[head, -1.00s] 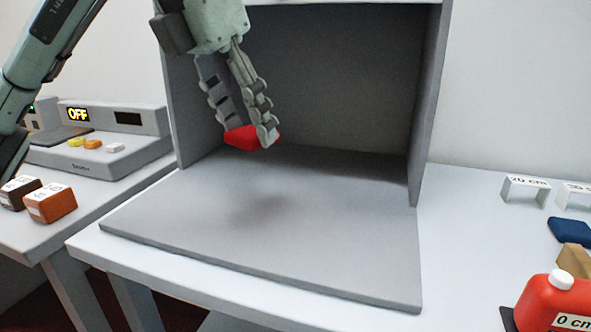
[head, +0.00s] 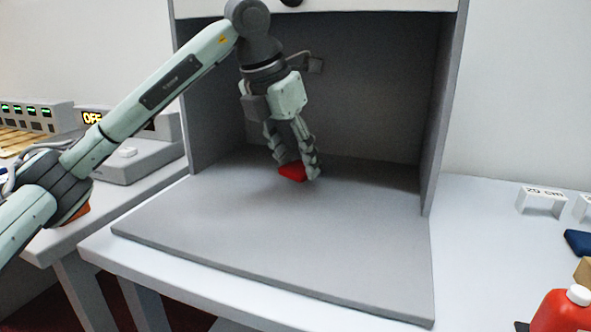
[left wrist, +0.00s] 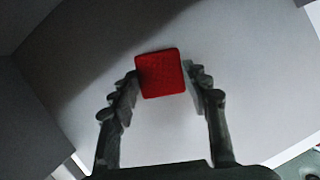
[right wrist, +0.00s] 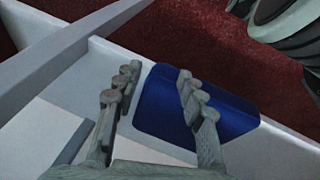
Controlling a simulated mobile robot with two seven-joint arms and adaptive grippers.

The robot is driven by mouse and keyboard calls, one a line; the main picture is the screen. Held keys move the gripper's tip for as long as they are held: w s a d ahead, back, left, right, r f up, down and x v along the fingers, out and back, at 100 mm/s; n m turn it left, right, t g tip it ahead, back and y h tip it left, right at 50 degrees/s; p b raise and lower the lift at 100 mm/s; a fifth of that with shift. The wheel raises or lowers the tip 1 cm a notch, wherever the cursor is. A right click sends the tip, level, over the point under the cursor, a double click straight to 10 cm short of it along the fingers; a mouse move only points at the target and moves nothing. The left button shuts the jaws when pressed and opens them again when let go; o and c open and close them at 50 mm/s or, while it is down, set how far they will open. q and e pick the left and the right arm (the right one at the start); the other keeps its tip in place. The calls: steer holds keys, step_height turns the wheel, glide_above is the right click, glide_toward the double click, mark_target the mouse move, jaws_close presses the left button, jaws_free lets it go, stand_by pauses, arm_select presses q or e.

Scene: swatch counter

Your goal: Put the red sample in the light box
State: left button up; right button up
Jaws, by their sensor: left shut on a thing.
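The red sample (head: 291,172) is a small flat red block. My left gripper (head: 298,168) points down inside the light box (head: 437,120) and is shut on it. The sample is low over the grey floor of the box, towards the back; I cannot tell whether it touches. In the left wrist view the red sample (left wrist: 161,74) sits between the two fingertips. My right gripper (right wrist: 155,82) shows only in the right wrist view, with its fingers apart and nothing clearly between them, above a blue flat thing (right wrist: 165,110).
The box's grey floor board (head: 270,240) is bare towards the front. Right are a red bottle (head: 560,312), a 20 cm stand (head: 541,200) and a blue item (head: 579,242).

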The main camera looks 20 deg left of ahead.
arm_select(q)
steer(key=shift+f, duration=1.1)
steer(key=shift+f, duration=0.15)
steer(key=o, duration=0.8)
steer(key=shift+o, duration=0.2)
steer(key=v, duration=0.7)
steer(key=shift+r, duration=0.4)
